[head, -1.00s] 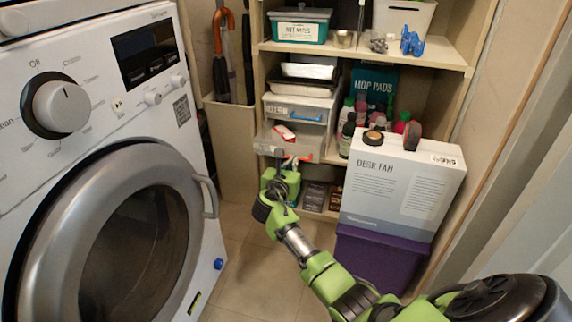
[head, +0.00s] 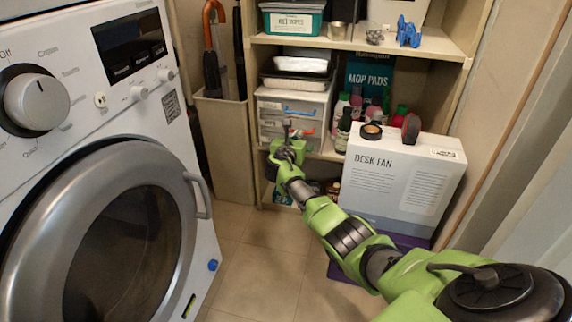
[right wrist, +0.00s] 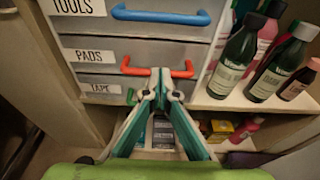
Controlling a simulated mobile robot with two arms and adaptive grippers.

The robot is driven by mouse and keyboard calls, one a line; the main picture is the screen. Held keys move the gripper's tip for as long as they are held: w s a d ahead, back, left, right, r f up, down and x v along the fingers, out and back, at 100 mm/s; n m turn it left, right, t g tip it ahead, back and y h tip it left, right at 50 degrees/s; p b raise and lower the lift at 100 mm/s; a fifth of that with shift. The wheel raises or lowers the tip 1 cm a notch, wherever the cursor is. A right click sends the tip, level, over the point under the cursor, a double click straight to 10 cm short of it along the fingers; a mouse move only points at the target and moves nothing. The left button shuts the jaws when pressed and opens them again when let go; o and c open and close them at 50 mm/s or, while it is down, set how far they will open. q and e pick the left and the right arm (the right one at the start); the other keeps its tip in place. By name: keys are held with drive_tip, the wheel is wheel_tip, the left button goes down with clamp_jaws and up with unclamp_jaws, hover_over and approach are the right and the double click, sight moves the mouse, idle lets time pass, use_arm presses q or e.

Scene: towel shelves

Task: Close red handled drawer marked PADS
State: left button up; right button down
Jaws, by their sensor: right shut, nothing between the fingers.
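The PADS drawer (right wrist: 105,53) has a grey front and a red handle (right wrist: 157,69); it is the middle one between TOOLS and TAPE in the right wrist view. Its front looks about level with the drawers above and below. In the head view its red handle (head: 308,132) shows small on the shelf's drawer unit. My right gripper (right wrist: 160,76) is shut and empty, its fingertips at the middle of the red handle; whether they touch cannot be told. In the head view the right gripper (head: 287,126) is in front of the drawer unit. My left gripper is not in view.
The TOOLS drawer has a blue handle (right wrist: 160,16). The TAPE drawer (right wrist: 101,87) is below. Bottles (right wrist: 236,55) stand just right of the unit. A desk fan box (head: 400,180) is at the right, a washing machine (head: 110,180) at the left. Floor (head: 255,245) between is free.

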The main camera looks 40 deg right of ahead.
drive_tip(key=shift+w+d+r, duration=0.1)
drive_tip(key=shift+d+r, duration=0.1)
drive_tip(key=shift+r, duration=0.3)
drive_tip(key=shift+a, duration=0.1)
drive_tip(key=f+v, duration=0.1)
drive_tip(key=v, duration=1.1)
drive_tip(key=shift+r, duration=0.1)
